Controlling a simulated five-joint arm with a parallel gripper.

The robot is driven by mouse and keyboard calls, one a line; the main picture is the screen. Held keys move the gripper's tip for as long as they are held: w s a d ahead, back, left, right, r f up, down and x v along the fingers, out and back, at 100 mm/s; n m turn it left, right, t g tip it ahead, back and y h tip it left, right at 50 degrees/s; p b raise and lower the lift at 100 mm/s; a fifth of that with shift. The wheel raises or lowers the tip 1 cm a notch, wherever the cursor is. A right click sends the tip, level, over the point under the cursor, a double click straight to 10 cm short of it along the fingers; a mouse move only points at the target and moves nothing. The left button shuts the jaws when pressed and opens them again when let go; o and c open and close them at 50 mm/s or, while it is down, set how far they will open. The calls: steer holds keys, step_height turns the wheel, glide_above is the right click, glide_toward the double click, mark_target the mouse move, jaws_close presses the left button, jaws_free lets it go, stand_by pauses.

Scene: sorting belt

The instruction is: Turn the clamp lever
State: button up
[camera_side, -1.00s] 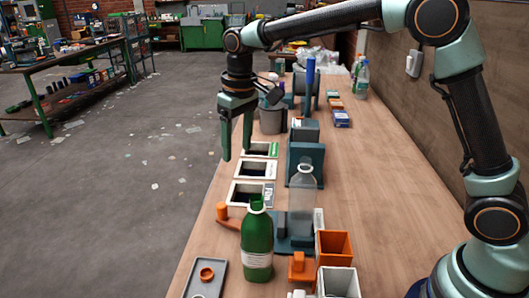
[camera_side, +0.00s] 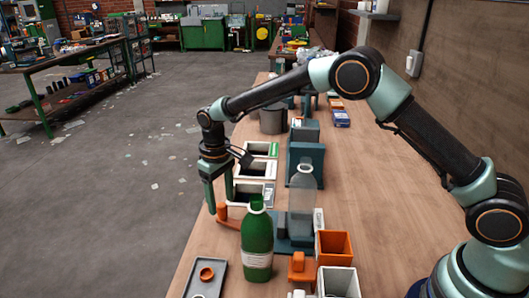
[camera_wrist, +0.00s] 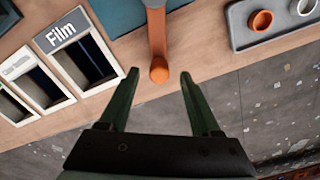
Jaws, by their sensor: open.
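The orange clamp lever (camera_side: 222,213) sticks out toward the left edge of the bench from the teal clamp base (camera_side: 282,232). In the wrist view the lever (camera_wrist: 156,36) points down the picture, its round knob at the near end. A clear bottle (camera_side: 302,205) stands upright at the clamp. My gripper (camera_side: 219,206) is open and empty, pointing down at the knob. In the wrist view my gripper (camera_wrist: 160,75) has one fingertip on each side of the knob, with a gap on both sides. I cannot tell whether the fingertips are down to knob height.
A green bottle (camera_side: 257,240) stands just in front of the clamp. A grey tray (camera_side: 219,265) with an orange cap is at the near left. Orange and white boxes stand at the right. The bench edge is close to the lever.

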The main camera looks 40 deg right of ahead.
mark_target(221, 205)
steer(key=shift+f, duration=1.6)
jaws_close()
